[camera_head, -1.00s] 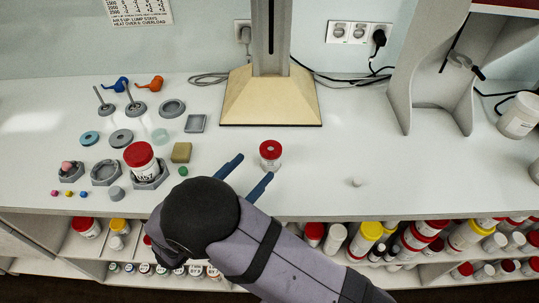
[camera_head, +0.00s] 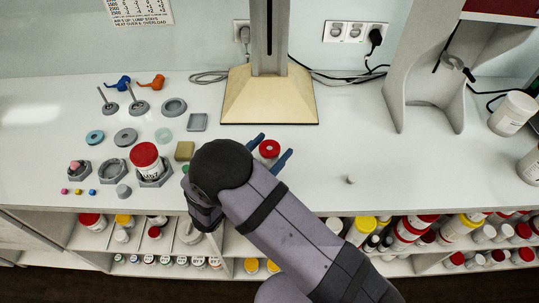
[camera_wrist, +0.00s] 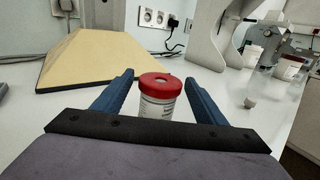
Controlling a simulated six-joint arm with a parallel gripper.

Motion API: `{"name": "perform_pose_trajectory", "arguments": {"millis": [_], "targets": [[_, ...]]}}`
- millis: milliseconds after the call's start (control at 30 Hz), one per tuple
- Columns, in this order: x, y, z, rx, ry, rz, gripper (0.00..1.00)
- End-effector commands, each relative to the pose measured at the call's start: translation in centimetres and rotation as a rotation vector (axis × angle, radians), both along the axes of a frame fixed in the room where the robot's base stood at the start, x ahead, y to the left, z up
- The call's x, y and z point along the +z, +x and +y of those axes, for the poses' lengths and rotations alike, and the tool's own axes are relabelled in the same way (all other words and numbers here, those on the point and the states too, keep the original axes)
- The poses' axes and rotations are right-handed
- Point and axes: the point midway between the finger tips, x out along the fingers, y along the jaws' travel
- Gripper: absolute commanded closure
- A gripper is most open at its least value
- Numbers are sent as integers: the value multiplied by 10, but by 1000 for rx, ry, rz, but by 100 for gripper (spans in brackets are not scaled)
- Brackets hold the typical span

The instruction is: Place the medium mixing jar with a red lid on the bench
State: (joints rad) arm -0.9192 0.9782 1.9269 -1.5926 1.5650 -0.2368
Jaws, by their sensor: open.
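A white jar with a red lid (camera_head: 269,149) stands upright on the white bench (camera_head: 350,130), in front of the cream stand. In the wrist view the same jar (camera_wrist: 160,97) stands between the open blue fingers of my gripper (camera_head: 275,148), with its lid near fingertip height and a gap to each finger. A pale round spot shows in the middle of its lid. In the head view my arm hides the jar's lower part.
A wooden stand base (camera_head: 270,100) with a column is behind the jar. Grey bowls, rings and small coloured pieces cover the left of the bench. A small pale knob (camera_head: 349,180) lies to the right. Jars fill the shelves below.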

Motion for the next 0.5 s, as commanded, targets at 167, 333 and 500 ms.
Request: {"name": "perform_pose_trajectory", "arguments": {"millis": [167,333,500], "targets": [[2,19,-16,-4,-1,-1,34],[1,30,-23,-2,0,0,34],[-1,32,-24,0,1,-1,34]]}}
